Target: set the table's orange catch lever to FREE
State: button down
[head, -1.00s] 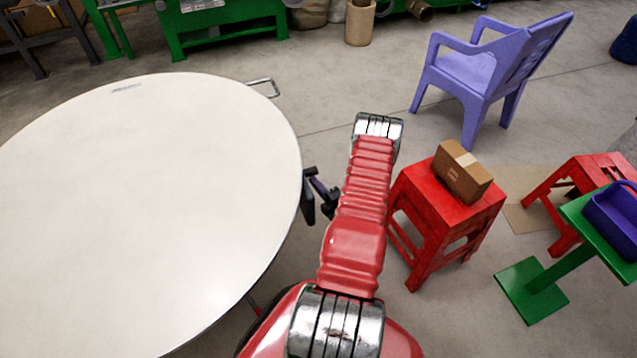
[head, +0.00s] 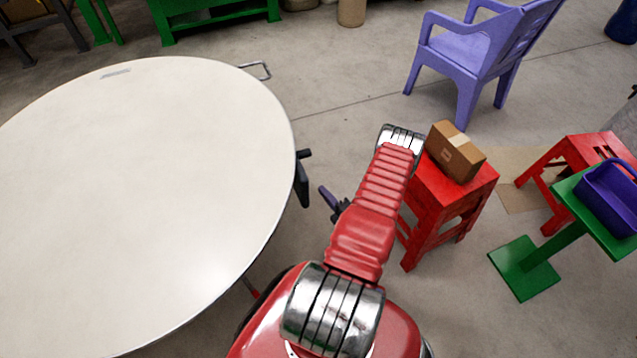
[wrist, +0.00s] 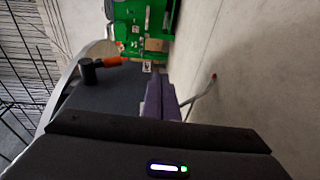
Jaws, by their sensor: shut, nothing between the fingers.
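The round white table (head: 140,200) fills the left of the head view. A dark plate (head: 302,182) with a short black stub sits at its right edge. In the wrist view, the orange lever (wrist: 112,61) shows beside a black knob (wrist: 88,70) on the dark grey panel (wrist: 110,95); a small label (wrist: 147,67) lies just right of it. My gripper (head: 326,191) is right of the plate in the head view, with a gap between them. Its purple fingers (wrist: 160,92) are shut and empty, apart from the lever. The label's text is too small to read.
A red stool (head: 445,205) with a cardboard box (head: 456,152) stands right of my arm. A purple chair (head: 480,55) is behind it. A green stand (head: 560,220) holds a purple basket (head: 610,195). A metal loop (head: 257,70) juts from the table's far edge.

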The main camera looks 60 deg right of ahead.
jog(key=shift+s+a+f, duration=0.2)
jog(key=shift+s+f, duration=0.15)
jog(key=shift+s, duration=0.15)
jog(key=shift+s+a+f, duration=0.2)
jog(key=shift+s+f, duration=0.15)
jog(key=shift+s, duration=0.15)
